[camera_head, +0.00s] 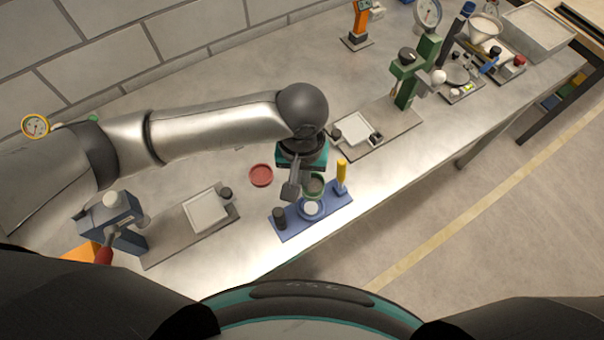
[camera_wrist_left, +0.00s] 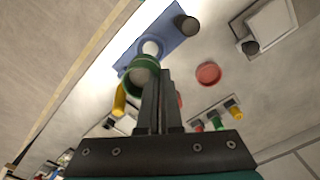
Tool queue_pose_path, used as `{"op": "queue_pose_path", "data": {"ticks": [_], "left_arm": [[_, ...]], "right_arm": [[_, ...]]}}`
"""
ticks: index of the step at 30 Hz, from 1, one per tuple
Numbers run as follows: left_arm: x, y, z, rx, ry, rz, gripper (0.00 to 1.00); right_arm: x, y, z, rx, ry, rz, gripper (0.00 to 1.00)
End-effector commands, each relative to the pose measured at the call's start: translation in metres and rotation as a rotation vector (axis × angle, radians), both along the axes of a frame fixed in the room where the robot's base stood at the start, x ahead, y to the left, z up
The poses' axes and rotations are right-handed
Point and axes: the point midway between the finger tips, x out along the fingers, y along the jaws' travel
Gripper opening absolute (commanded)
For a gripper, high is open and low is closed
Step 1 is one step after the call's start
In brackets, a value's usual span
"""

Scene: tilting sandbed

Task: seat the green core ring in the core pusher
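The green core ring (camera_head: 316,187) is beside the tips of my left gripper (camera_head: 291,190). In the left wrist view the ring (camera_wrist_left: 141,78) shows at the left of the nearly closed fingers (camera_wrist_left: 158,82). The fingers look shut on its wall, though the contact is partly hidden. The blue core pusher (camera_head: 291,229) has a flat plate with a round blue seat, a pale disc in its middle, a yellow post (camera_head: 341,178) and a dark knob (camera_head: 279,217). The ring appears raised above the plate, between the seat and the yellow post. My right gripper is not in view.
A red dish (camera_head: 261,175) lies left of the gripper. A grey plate with a white tray (camera_head: 206,212) is at left, beside a blue-grey press (camera_head: 118,219). A green stand (camera_head: 408,80) is on the right. The bench's front edge runs close to the pusher.

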Motion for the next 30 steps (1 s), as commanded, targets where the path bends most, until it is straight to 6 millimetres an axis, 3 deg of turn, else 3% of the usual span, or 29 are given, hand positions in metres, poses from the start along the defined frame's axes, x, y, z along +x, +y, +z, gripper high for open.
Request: {"op": "queue_pose_path", "data": {"ticks": [30], "left_arm": [[0.0,0.0,-0.01,0.0,0.001,-0.001,0.0]], "right_arm": [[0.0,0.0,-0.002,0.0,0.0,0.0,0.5]]}}
